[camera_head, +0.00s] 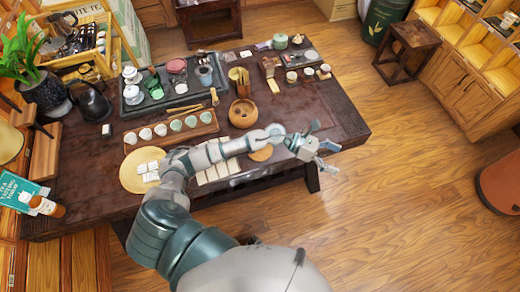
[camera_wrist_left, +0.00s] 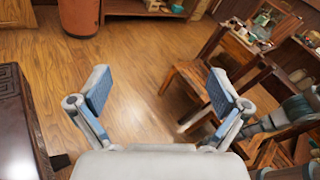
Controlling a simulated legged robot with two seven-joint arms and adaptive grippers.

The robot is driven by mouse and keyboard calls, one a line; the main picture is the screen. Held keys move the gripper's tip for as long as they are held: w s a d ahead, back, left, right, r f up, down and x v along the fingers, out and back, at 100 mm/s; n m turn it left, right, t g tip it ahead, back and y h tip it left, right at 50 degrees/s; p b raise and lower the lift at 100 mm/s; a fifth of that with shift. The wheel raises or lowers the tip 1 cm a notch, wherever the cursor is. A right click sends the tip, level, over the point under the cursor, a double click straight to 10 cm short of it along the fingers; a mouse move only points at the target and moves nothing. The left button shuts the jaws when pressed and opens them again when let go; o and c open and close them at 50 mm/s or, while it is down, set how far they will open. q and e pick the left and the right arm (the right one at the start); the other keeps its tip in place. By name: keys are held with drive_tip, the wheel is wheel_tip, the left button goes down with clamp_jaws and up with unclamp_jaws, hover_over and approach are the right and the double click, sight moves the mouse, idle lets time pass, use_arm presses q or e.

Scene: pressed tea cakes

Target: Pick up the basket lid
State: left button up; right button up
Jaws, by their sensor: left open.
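My left gripper (camera_head: 322,155) is open and empty past the table's front right edge, over the floor. In the left wrist view its two blue-padded fingers (camera_wrist_left: 160,88) stand wide apart with only floor between them. A round brown basket-like vessel (camera_head: 243,113) stands on the table, left of and beyond the gripper. A flat round tan disc (camera_head: 262,154) lies near the table's front edge, partly hidden by my left forearm; I cannot tell whether it is the basket lid. My right gripper cannot be made out in either view.
The dark table (camera_head: 320,105) carries a tea tray (camera_head: 135,105), a wooden cup rack (camera_head: 165,145) and a round tan tray (camera_head: 130,180). A wooden stool (camera_head: 408,50) stands at back right. A reddish bin (camera_head: 500,185) stands far right. Open floor lies right of the table.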

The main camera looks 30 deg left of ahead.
use_arm(q)
drive_tip(key=w+a+f+m+g+y, duration=0.1)
drive_tip(key=a+f+m+y, duration=0.4)
drive_tip(key=a, duration=1)
drive_tip(key=w+a+m+g+y, duration=0.2)
drive_tip(key=a+m+y, duration=0.2)
drive_tip(key=a+y, duration=0.85)
drive_tip(key=shift+h, duration=0.75)
drive_tip(key=f, duration=0.3)
drive_tip(key=a+f, duration=0.1)
drive_tip(key=f, duration=0.7)
drive_tip(key=shift+s+a+p, duration=0.2)
drive_tip(key=shift+a+p, duration=0.1)
drive_tip(key=shift+a, duration=0.05)
drive_tip(key=shift+f, duration=0.6)
drive_tip(key=f, duration=0.3)
drive_tip(key=shift+a+f+p, duration=0.25)
drive_tip(key=shift+f+p, duration=0.1)
drive_tip(key=shift+f, duration=0.55)
use_arm(e)
drive_tip(key=shift+s+d+r, duration=0.25)
drive_tip(key=shift+s+r, duration=0.25)
